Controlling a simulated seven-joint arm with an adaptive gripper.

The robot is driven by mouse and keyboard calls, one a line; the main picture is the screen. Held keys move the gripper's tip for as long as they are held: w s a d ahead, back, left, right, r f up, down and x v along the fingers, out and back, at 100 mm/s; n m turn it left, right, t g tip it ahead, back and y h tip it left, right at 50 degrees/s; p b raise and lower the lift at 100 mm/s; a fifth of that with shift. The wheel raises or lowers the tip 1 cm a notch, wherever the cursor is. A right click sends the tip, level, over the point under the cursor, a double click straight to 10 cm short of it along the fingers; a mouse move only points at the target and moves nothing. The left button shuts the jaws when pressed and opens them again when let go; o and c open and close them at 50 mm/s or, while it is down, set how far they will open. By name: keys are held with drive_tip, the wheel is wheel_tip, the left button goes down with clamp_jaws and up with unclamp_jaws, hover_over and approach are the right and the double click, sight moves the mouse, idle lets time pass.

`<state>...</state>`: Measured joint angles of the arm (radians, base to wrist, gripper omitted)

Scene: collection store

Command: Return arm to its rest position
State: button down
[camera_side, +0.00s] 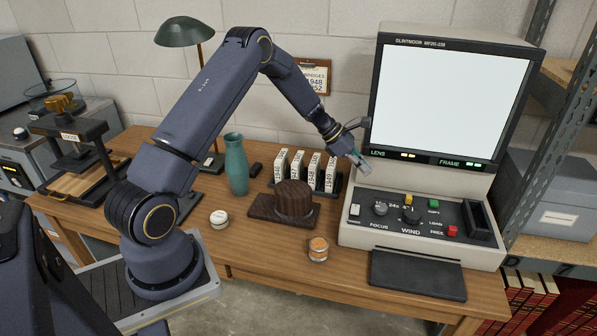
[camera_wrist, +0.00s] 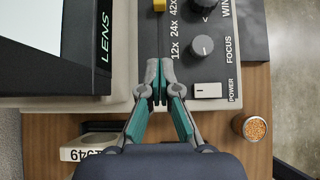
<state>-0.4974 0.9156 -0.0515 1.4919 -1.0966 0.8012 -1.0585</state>
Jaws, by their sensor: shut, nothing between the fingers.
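My gripper (camera_side: 361,162) is raised in front of the microfilm reader (camera_side: 357,229), near the left edge of its control panel and below the lit screen. In the wrist view my gripper (camera_wrist: 158,84) has its fingertips together with nothing between them. The fingers appear over the reader's body, beside the FOCUS knob (camera_wrist: 203,46) and the white POWER switch (camera_wrist: 208,90). My arm reaches up from its base at the left and bends down to the right.
A brown round block on a wooden base (camera_side: 294,200), labelled boxes in a rack (camera_side: 313,171), a teal vase (camera_side: 236,164), a white round tin (camera_side: 219,218) and an orange-filled jar (camera_side: 318,249) stand on the desk. A green lamp (camera_side: 184,32) stands behind my arm.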

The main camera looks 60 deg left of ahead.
drive_tip(key=s+d+r+m+t, duration=0.15)
drive_tip(key=d+r, duration=0.35)
drive_tip(key=r, duration=0.5)
drive_tip(key=w+d+r+m+g, duration=0.1)
drive_tip(key=d+r+m, duration=0.25)
drive_tip(key=r, duration=0.55)
drive_tip(key=s+d+r+m+y, duration=0.1)
drive_tip(key=s+d+r+m, duration=0.25)
drive_tip(key=s+r, duration=0.2)
drive_tip(key=s+d+r+m, duration=0.3)
drive_tip(key=s+d+r, duration=0.1)
drive_tip(key=s, duration=0.3)
drive_tip(key=s+f+m+y, duration=0.1)
drive_tip(key=s+m+y, duration=0.2)
drive_tip(key=s+m, duration=1.05)
drive_tip(key=s+a+f+m+g+y, duration=0.1)
drive_tip(key=s+a+f, duration=0.3)
drive_tip(key=s, duration=0.4)
drive_tip(key=shift+s+a+f+m+y, duration=0.2)
drive_tip(key=shift+a+f+m+y, duration=0.25)
drive_tip(key=shift+f+y, duration=0.3)
